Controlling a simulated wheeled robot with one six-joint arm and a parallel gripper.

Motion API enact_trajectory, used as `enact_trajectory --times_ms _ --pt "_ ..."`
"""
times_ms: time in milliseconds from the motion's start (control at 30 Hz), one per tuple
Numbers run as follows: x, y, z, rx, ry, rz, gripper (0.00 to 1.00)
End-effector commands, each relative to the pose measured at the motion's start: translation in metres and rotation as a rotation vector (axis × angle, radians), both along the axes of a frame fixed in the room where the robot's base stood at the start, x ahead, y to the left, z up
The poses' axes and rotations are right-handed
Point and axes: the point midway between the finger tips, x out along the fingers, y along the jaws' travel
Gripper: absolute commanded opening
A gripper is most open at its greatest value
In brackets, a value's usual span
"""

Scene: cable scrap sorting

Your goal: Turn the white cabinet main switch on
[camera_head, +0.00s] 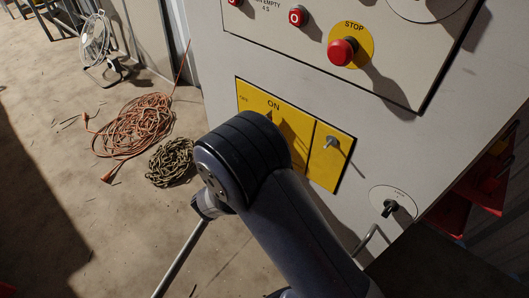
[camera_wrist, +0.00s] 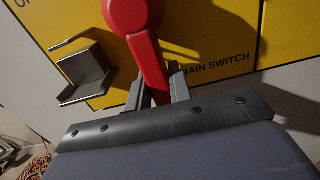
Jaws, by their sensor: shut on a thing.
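The white cabinet (camera_head: 213,42) fills the right of the head view. Its yellow switch panel (camera_head: 323,175) carries the words ON and OFF near the top. My arm covers the panel's lower middle, so the main switch handle is hidden there. In the wrist view, the red handle (camera_wrist: 137,18) has a round hub at the top and a lever pointing down and slightly right. The words MAIN SWITCH stand on the yellow panel (camera_wrist: 222,30) to its right. My gripper (camera_wrist: 157,84) is shut on the lower end of the lever, one grey finger on each side.
A grey bracket (camera_wrist: 86,72) juts out left of the handle. A red STOP button (camera_head: 342,51) and a small key switch (camera_head: 390,208) are on the cabinet. Orange cable (camera_head: 140,127) and a dark coil (camera_head: 170,162) lie on the floor at left.

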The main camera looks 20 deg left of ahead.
Motion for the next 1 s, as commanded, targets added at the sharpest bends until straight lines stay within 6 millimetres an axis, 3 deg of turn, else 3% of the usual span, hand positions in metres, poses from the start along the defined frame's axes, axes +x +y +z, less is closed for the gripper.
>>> enact_trajectory --times_ms 67,100,333,667,1000 --pt "0.000 0.001 0.000 0.005 -0.001 0.002 0.00" --pt "0.000 0.001 0.000 0.005 -0.001 0.002 0.22" --pt "0.000 0.001 0.000 0.003 0.000 0.002 0.41" --pt "-0.005 0.003 0.000 0.001 0.000 0.003 0.42" --pt "-0.061 0.027 0.001 0.001 0.000 0.007 0.42"
